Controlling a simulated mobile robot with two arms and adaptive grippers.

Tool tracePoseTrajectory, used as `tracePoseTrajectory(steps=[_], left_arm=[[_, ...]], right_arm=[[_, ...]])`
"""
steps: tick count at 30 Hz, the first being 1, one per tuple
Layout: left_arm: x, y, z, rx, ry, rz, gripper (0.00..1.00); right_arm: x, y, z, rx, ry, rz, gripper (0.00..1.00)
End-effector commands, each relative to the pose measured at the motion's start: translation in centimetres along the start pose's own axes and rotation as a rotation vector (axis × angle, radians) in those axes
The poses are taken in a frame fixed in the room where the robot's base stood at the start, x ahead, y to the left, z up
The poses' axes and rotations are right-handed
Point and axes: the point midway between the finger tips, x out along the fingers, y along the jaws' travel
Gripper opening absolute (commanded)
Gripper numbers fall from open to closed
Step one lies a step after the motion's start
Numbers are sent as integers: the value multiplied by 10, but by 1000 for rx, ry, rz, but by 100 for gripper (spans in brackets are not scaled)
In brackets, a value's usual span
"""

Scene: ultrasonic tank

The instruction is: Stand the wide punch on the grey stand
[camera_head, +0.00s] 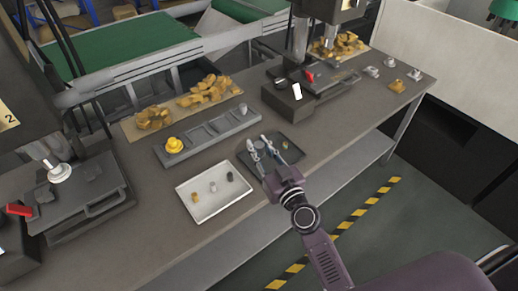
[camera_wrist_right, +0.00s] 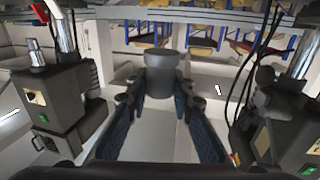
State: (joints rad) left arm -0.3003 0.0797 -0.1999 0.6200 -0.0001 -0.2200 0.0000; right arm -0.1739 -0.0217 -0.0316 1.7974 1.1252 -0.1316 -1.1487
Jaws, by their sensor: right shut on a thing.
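My right gripper (camera_head: 266,145) is shut on a dark grey cylinder, which I take to be the wide punch (camera_head: 260,145). In the right wrist view the punch (camera_wrist_right: 161,74) is upright between the fingertips, its wider rim on top. The gripper is over the dark tray (camera_head: 297,155), in front of the long grey stand (camera_head: 226,129). The stand has several square places. A yellow knobbed piece (camera_head: 174,145) is at its left end and a small grey cylinder (camera_head: 243,108) at its right end. The middle places look empty. My left gripper is not in view.
A white tray (camera_head: 205,208) with three small pieces lies left of the gripper. A small piece (camera_head: 285,145) is in the dark tray. Presses stand at left (camera_head: 75,195) and back right (camera_head: 325,80). Yellow-brown chunks (camera_head: 205,90) lie behind the stand.

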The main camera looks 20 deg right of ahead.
Motion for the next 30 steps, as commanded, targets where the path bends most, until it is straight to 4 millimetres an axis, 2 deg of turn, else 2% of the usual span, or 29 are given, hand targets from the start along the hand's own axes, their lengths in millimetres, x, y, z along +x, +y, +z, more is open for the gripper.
tracePoseTrajectory(steps=[1, 6, 11, 14, 17, 21, 27, 30], left_arm=[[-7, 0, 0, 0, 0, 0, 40], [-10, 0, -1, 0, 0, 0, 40], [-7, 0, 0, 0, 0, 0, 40], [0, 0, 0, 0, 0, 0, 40], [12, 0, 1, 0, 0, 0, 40], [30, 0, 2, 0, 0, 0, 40], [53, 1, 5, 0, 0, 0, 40], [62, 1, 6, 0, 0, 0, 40]], right_arm=[[0, 0, -12, 1, 5, 2, 0], [0, 0, -20, 0, 3, 2, 0], [-5, 0, -16, -2, 1, 4, 0], [-21, -2, -7, -7, -3, 11, 0], [-48, -5, 4, -14, -5, 25, 0], [-95, -9, 14, -23, -6, 51, 0], [-157, -14, 13, -20, -3, 92, 0], [-181, -15, 8, -15, -3, 109, 0]])
